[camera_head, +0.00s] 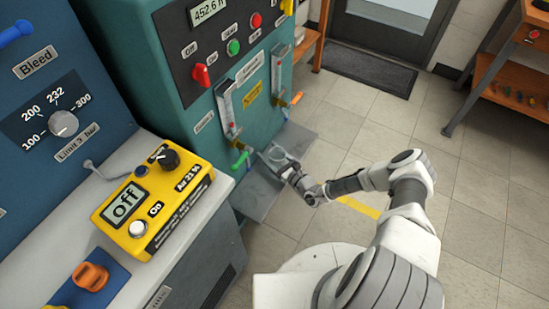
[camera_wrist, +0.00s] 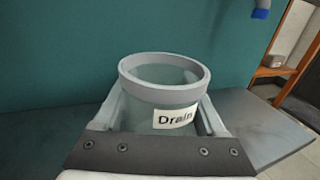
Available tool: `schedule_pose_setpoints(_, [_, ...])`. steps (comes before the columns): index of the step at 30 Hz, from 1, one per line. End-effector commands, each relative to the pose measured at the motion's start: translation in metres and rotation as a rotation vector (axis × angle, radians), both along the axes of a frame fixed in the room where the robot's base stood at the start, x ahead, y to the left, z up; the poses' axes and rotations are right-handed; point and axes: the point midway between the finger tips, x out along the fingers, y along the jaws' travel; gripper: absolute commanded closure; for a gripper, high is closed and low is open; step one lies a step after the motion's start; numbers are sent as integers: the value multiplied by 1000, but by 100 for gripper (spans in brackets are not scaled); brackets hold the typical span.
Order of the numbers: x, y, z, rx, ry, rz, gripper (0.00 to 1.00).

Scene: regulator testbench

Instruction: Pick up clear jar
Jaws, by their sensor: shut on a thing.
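The clear jar (camera_wrist: 162,95) has a thick pale rim and a white label reading "Drain". In the wrist view it stands upright between the fingers of my gripper (camera_wrist: 160,115), which is shut on its sides. The lower part of the jar is hidden behind the gripper's dark palm plate. In the head view the jar (camera_head: 278,153) is small at the end of my arm, by the grey shelf at the foot of the green machine. My gripper (camera_head: 284,162) is there too. I cannot tell whether the jar touches the shelf.
The grey shelf (camera_head: 251,191) juts from the green machine (camera_head: 165,50). A green spout (camera_head: 240,160) and an orange-handled valve (camera_head: 296,98) are close to the jar. A yellow control box (camera_head: 153,205) lies on the left bench. Tiled floor is open to the right.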

Motion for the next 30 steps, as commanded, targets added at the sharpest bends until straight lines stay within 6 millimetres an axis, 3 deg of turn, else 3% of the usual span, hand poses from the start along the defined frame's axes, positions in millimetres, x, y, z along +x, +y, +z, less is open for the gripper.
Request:
schedule_pose_setpoints(7, [1,0,17,0,-1,0,85])
schedule_pose_setpoints(12, [1,-1,49,1,-2,-1,85])
schedule_pose_setpoints(24, [-5,-85,93,-3,-2,-3,85])
schedule_pose_setpoints(30, [-8,-108,106,-1,-1,0,85])
